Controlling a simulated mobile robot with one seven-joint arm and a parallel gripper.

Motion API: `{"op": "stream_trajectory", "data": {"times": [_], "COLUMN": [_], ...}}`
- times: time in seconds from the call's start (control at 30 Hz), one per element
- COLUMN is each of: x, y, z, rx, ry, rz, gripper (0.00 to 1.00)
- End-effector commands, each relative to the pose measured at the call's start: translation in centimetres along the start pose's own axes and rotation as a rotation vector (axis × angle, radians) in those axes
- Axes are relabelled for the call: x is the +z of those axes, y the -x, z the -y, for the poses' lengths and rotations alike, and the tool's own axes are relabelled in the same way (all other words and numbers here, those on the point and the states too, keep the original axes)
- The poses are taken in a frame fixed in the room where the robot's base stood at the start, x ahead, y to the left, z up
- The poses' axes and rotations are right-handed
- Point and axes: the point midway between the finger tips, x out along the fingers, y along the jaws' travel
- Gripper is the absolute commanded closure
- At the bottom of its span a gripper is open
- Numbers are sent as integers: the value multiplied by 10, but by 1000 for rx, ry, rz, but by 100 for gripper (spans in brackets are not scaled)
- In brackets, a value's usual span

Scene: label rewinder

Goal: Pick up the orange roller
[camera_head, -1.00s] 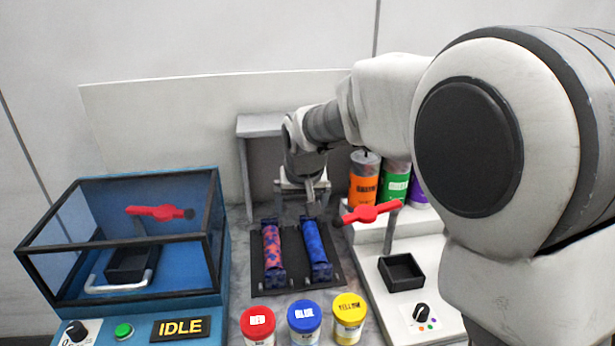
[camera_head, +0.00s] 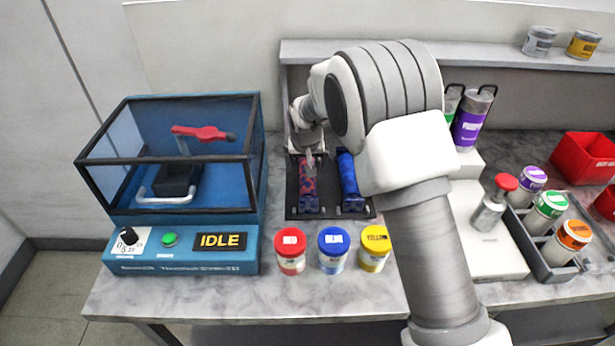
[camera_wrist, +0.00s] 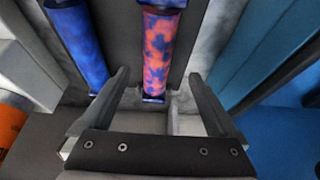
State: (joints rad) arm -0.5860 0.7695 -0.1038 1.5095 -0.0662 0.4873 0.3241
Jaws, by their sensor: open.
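The roller with an orange and blue mottled pattern (camera_head: 309,190) lies in a dark rack (camera_head: 328,213), left of a plain blue roller (camera_head: 348,178). In the wrist view the mottled roller (camera_wrist: 158,48) runs up the middle of the picture, between and beyond the fingers, with the blue roller (camera_wrist: 78,40) to the left. My gripper (camera_wrist: 158,78) is open and empty, with one finger on each side of the mottled roller's line. In the head view my gripper (camera_head: 309,155) is over the far end of that roller and hides part of it.
Red (camera_head: 291,250), blue (camera_head: 333,250) and yellow (camera_head: 374,248) jars stand in front of the rack. A blue glass-walled machine marked IDLE (camera_head: 220,241) stands to the left. An orange bottle (camera_wrist: 10,125) shows at the wrist view's left edge.

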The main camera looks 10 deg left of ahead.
Motion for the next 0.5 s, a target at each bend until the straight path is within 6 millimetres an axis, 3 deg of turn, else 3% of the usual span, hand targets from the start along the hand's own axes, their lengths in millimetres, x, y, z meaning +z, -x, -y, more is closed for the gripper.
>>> {"op": "stream_trajectory", "data": {"times": [0.33,0.5], "x": [-1,-4], "y": [-24,-45], "z": [-1,-6], "rx": [0,1], "ry": [0,-1], "rz": [0,2], "gripper": [5,5]}}
